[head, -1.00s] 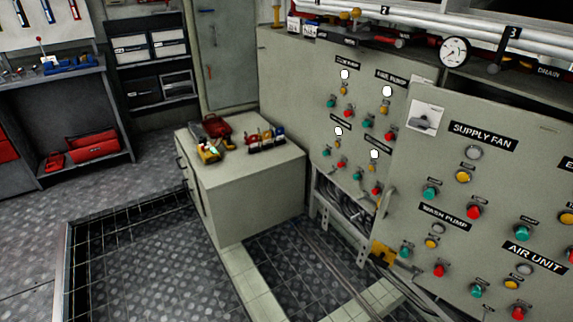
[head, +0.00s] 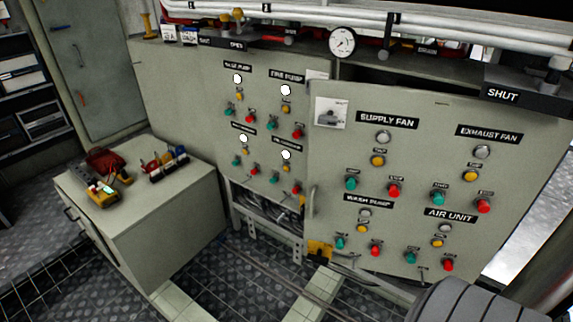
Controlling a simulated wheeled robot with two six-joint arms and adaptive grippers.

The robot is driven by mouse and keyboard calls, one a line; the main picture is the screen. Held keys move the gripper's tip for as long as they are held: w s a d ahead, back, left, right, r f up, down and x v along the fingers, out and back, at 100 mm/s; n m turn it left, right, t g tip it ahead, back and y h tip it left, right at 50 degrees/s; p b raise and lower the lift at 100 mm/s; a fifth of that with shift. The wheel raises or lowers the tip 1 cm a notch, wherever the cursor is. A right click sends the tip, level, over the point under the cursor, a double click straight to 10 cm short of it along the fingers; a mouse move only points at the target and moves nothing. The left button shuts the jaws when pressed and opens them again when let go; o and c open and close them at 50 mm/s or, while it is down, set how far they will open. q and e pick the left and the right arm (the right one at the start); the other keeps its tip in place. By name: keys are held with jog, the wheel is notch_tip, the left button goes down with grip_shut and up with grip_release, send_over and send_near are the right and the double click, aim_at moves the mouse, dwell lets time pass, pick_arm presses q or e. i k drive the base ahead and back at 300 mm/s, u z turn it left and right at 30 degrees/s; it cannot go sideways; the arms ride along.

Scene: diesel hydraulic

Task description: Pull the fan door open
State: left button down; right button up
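The fan door (head: 412,160) is the grey-green panel labelled SUPPLY FAN and EXHAUST FAN, on the right of the head view. It carries several lamps and coloured buttons, with WASH PUMP and AIR UNIT labels lower down. A pale upright handle (head: 312,203) sits at its left edge. The door's left edge stands out from the neighbouring panel, and a dark gap shows above its top edge. How far it is open I cannot tell. Neither gripper shows in the head view. A dark grey rounded part at the bottom right seems to be mine.
The neighbouring pump panel (head: 190,100) has four white-lit lamps. A low cabinet (head: 165,222) with tools on top stands at the left. A yellow block (head: 319,251) and rails lie below the door's left edge. White pipes and a gauge (head: 342,42) run above.

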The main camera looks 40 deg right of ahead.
aim_at(468, 152)
jog(key=i, duration=1.25)
jog(key=z, duration=2.4)
